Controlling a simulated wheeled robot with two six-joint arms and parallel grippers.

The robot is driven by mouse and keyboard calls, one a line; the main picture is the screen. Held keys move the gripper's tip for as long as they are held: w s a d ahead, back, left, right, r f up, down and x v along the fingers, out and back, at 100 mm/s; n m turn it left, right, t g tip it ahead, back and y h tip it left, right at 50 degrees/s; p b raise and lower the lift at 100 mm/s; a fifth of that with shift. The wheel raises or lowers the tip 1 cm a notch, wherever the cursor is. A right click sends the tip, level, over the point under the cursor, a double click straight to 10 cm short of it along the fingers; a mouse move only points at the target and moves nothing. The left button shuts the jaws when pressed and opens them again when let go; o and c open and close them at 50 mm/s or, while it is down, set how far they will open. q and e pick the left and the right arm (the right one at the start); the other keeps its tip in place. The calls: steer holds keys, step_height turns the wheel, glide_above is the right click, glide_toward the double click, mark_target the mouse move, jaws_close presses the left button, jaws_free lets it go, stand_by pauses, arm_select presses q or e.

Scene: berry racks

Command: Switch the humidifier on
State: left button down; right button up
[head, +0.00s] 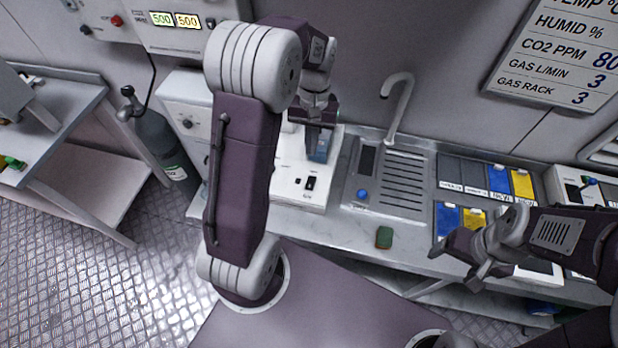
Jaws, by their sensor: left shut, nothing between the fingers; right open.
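A white box-shaped unit (283,185), which looks like the humidifier, stands on the bench at centre. A black rocker switch (311,183) sits on its front part, with a small dark mark beside it. Whether the switch is on or off is too small to tell. A bluish clear tank (321,150) shows at its back. My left gripper (319,122) points down over the back of the unit, above and behind the switch, shut and empty. My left arm hides the unit's left part. My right gripper (455,262) is open and empty over the bench front at right.
Right of the unit is a sink (400,180) with a tall tap (398,105) and blue button. A green sponge-like block (384,237) lies on the bench front. Blue and yellow trays (498,180) stand further right. A gas cylinder (165,150) stands left.

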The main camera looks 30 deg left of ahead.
mark_target(309, 188)
arm_select(q)
steer(key=s+f, duration=0.1)
steer(key=f, duration=0.7)
steer(key=s+f, duration=0.1)
steer(key=f, duration=0.3)
steer(key=shift+s+d+f, duration=0.1)
steer(key=shift+s+d, duration=0.25)
steer(key=shift+d, duration=0.05)
steer(key=shift+f, duration=0.6)
arm_select(e)
steer(key=shift+s+d+r, duration=0.15)
steer(key=shift+s, duration=0.2)
